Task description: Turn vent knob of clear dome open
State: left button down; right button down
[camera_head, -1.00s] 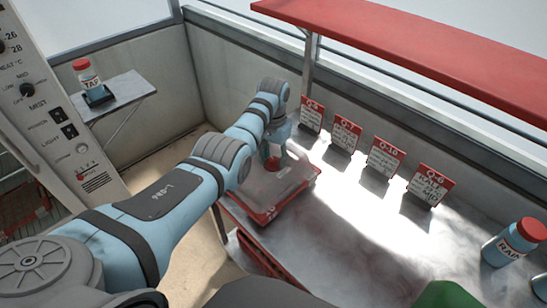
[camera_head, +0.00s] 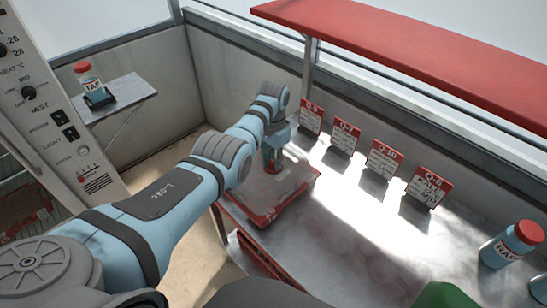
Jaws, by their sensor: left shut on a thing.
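The clear dome (camera_head: 287,185) sits over a red tray (camera_head: 264,218) at the left end of the grey bench. Its vent knob (camera_head: 271,168) is a small red piece on top, mostly hidden by my gripper. My left gripper (camera_head: 271,160) points down from above and is shut on the knob. My left arm hides the dome's left side. How far the knob is turned cannot be told. My right gripper is not in view.
Several red-topped label cards, one of them (camera_head: 427,187), stand along the bench's back. A blue jar with a red lid (camera_head: 509,244) stands at the right. Another jar (camera_head: 89,78) is on a side shelf at the left. The bench middle is clear.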

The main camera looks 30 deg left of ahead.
pick_arm(q)
jog(key=m, duration=0.3)
jog(key=shift+m+p, duration=0.4)
jog(key=m, duration=0.3)
jog(key=shift+m, duration=0.3)
jog(key=m, duration=0.4)
jog(key=shift+p, duration=0.3)
jog(key=shift+m, duration=2)
jog(key=c, duration=1.4)
grip_release()
notch_tip(320, 180, up, 12)
